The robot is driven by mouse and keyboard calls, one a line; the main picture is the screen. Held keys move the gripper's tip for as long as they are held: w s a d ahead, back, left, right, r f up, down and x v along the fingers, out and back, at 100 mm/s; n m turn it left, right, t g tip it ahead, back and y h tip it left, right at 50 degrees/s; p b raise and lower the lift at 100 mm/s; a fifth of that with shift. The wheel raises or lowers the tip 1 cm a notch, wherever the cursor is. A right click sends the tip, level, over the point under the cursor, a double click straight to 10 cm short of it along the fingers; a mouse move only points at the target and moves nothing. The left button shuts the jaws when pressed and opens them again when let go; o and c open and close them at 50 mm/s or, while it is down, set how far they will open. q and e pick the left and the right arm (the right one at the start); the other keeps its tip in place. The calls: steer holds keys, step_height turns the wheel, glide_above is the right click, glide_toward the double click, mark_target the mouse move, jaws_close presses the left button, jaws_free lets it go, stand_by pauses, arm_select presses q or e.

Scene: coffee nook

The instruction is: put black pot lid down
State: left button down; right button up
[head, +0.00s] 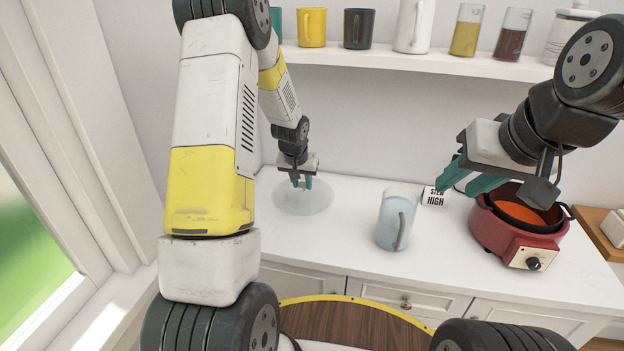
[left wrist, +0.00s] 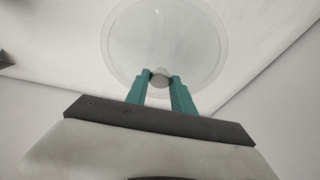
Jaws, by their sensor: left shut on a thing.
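The pot lid (head: 303,203) is a clear glass disc with a pale rim, at the left of the white counter. My left gripper (head: 301,185) is above its middle, shut on the lid's small knob. The left wrist view shows the round glass lid (left wrist: 165,35) and its grey knob (left wrist: 159,78) between the teal fingertips. The lid looks level and low; I cannot tell whether it touches the counter. My right gripper (head: 456,188) is open and empty, above the counter beside the red cooker.
A shelf (head: 400,60) of mugs and jars is above. Counter around the lid is clear.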

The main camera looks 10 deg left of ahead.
mark_target(301, 186)
arm_select(q)
steer(key=shift+w+a+f, duration=0.1)
steer(key=shift+w+f, duration=0.05)
steer(key=shift+f, duration=1.65)
steer(key=shift+f, duration=0.1)
steer(key=c, duration=1.1)
jaws_free()
steer(key=s+d+r+t, duration=0.1)
steer(key=s+r, duration=0.6)
steer(key=r, duration=0.5)
steer(key=s+r, duration=0.8)
steer(key=r, duration=0.4)
steer(key=s+d+r, duration=0.1)
steer(key=s+r, duration=0.1)
steer(key=s, duration=0.4)
steer(key=s+d+r+h, duration=0.1)
steer(key=s+r, duration=0.1)
steer(key=s, duration=0.3)
steer(key=s+d+r+h, duration=0.1)
steer(key=s+r, duration=0.1)
steer(key=s, duration=0.4)
steer(key=shift+s+d+r+t, duration=0.35)
steer(key=shift+d+t, duration=0.05)
